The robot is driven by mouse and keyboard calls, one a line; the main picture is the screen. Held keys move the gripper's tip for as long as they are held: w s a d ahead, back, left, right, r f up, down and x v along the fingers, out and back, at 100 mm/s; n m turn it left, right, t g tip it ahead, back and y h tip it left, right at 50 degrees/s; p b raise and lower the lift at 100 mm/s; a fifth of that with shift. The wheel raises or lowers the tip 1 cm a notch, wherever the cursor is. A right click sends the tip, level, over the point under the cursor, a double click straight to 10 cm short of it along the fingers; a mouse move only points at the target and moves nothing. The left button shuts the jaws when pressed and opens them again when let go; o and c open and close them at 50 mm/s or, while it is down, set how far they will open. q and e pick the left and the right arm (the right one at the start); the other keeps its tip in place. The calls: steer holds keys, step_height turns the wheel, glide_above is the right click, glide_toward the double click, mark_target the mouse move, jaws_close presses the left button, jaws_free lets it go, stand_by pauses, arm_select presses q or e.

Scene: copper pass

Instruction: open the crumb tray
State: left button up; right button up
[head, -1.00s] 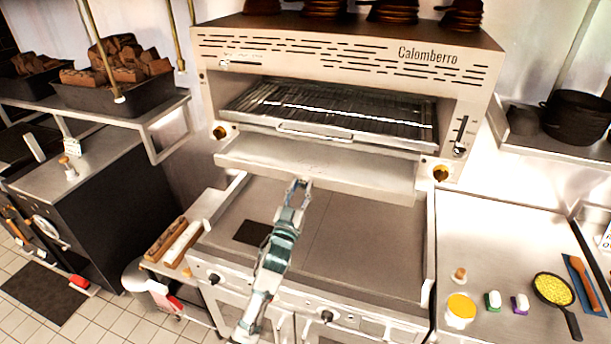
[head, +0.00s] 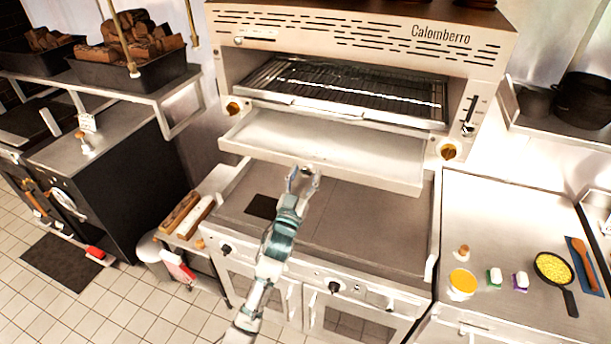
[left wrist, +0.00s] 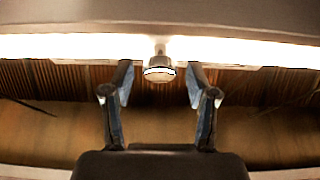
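The crumb tray (head: 330,146) is a flat, pale metal tray under the grill rack, slid part way out of the Calomberro grill (head: 350,45). My left gripper (head: 303,172) is at the lower front edge of the tray, left of its far right corner. In the left wrist view, the two fingers of my left gripper (left wrist: 160,88) stand apart. A small round metal knob (left wrist: 160,72) shows between and beyond them, with a gap on each side. I cannot tell whether a finger touches the tray. My right gripper is out of view.
A flat steel griddle (head: 365,225) lies below the tray. The wire rack (head: 350,92) sits above it. A counter at the right holds a pan of yellow food (head: 553,267) and small containers. A shelf with a black bin (head: 135,80) is at the left.

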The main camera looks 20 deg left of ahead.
arm_select(q)
steer(key=shift+f, duration=0.1)
steer(key=shift+f, duration=0.1)
steer(key=v, duration=1.1)
steer(key=shift+s, duration=0.4)
steer(key=shift+f, duration=0.2)
